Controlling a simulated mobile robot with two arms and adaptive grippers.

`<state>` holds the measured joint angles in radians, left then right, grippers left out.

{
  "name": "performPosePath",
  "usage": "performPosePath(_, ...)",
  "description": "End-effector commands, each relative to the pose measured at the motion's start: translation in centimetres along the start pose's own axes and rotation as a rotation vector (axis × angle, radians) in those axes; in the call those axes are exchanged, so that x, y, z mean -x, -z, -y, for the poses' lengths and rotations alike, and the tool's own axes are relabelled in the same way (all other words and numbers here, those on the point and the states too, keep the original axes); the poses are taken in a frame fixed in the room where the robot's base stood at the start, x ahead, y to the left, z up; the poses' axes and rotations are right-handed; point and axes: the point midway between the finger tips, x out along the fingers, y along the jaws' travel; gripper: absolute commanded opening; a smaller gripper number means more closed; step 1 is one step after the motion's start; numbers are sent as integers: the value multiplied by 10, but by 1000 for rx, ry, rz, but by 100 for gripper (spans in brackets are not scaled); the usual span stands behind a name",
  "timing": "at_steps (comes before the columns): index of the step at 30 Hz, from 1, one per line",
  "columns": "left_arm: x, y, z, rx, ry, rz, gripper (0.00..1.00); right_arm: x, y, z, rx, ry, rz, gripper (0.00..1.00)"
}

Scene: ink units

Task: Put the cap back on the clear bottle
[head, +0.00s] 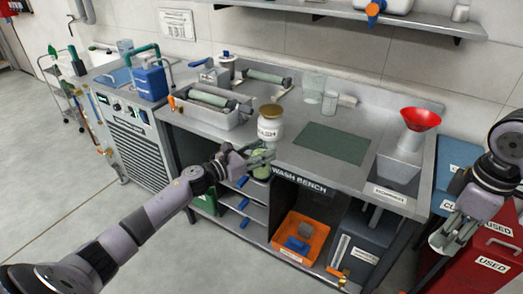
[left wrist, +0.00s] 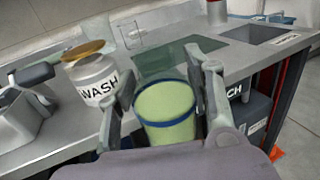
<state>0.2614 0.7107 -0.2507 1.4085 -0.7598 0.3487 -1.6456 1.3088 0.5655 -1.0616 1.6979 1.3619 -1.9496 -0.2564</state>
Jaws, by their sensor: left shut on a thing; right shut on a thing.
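My left gripper (head: 262,157) is shut on a pale green, cup-like round thing (head: 261,172) with a dark blue rim, in front of the bench edge. In the left wrist view this green thing (left wrist: 165,118) sits between both fingers. A white jar labelled WASH (head: 268,129) stands on the bench just behind, with a gold-brown lid (head: 270,110) on top; the lid (left wrist: 83,50) looks tilted in the left wrist view. A clear vessel (head: 313,86) stands further back. My right gripper (head: 447,238) is at the far right, shut on a small pale thing (head: 438,244). I cannot tell which item is the cap.
A dark green mat (head: 332,143) lies on the bench right of the jar. A grey tray (head: 205,112) with rollers is at left. A red funnel (head: 420,118) stands at right. Red bins (head: 487,250) are near my right gripper. An orange bin (head: 300,238) sits below the bench.

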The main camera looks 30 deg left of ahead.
Motion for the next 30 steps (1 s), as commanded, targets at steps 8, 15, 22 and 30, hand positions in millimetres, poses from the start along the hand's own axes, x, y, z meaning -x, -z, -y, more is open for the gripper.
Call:
performPosePath(8,0,-2,0,-1,0,4,8,0,0,0,0,0,0,22)
performPosePath(15,0,-2,0,-1,0,4,0,0,0,0,0,0,0,22)
performPosePath(22,0,0,2,1,0,3,0,0,0,0,-7,-1,0,22)
performPosePath(30,18,45,69,12,-16,1,0,-14,-14,15,-216,-16,6,22)
